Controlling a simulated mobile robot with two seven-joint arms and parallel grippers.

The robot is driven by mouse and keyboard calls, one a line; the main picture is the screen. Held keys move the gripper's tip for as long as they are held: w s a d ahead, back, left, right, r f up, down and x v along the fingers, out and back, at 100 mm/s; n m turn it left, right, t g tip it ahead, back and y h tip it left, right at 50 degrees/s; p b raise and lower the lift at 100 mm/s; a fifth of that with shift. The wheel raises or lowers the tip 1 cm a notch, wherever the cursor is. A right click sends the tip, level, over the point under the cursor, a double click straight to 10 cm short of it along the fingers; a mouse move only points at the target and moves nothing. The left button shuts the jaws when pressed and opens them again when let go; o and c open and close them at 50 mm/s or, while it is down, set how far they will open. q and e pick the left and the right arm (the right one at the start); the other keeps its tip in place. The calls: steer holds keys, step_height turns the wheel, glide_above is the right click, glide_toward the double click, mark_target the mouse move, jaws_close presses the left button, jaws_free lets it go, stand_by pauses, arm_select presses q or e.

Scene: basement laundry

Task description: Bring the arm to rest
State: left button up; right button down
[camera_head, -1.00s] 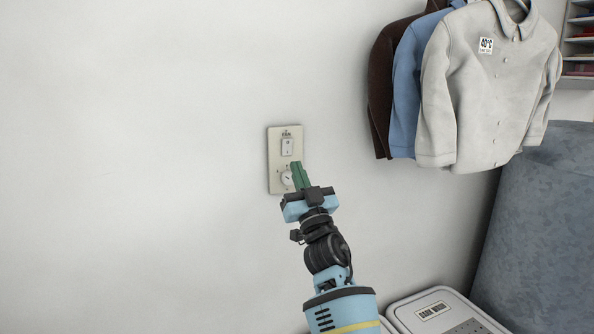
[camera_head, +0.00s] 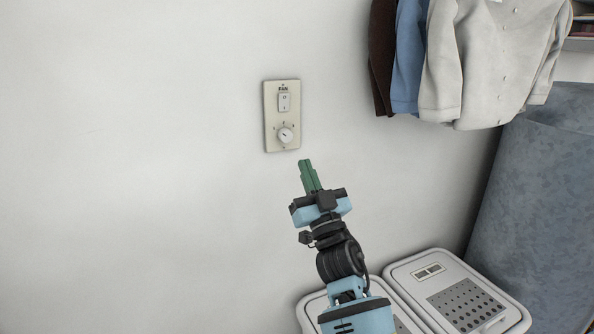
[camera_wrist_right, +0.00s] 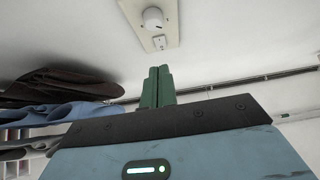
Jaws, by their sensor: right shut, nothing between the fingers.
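My right gripper (camera_head: 309,175) has green fingers held together, with nothing between them. In the head view it stands below and a little right of the cream wall plate (camera_head: 270,130), apart from its dial. The arm comes up from the bottom of the picture. In the right wrist view the shut fingers (camera_wrist_right: 157,86) point toward the wall, and the plate (camera_wrist_right: 171,14) shows beyond their tips. The plate carries a rocker switch (camera_head: 284,102) and a round dial (camera_head: 285,135). My left gripper is in neither view.
Brown, blue and grey-white garments (camera_head: 490,60) hang at the upper right. Two white lidded bins (camera_head: 405,268) stand at the lower right, partly behind my arm. A large blue-grey fabric-like thing (camera_head: 540,190) fills the right side. The wall at left is bare.

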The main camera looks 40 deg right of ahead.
steer(key=shift+f, duration=0.1)
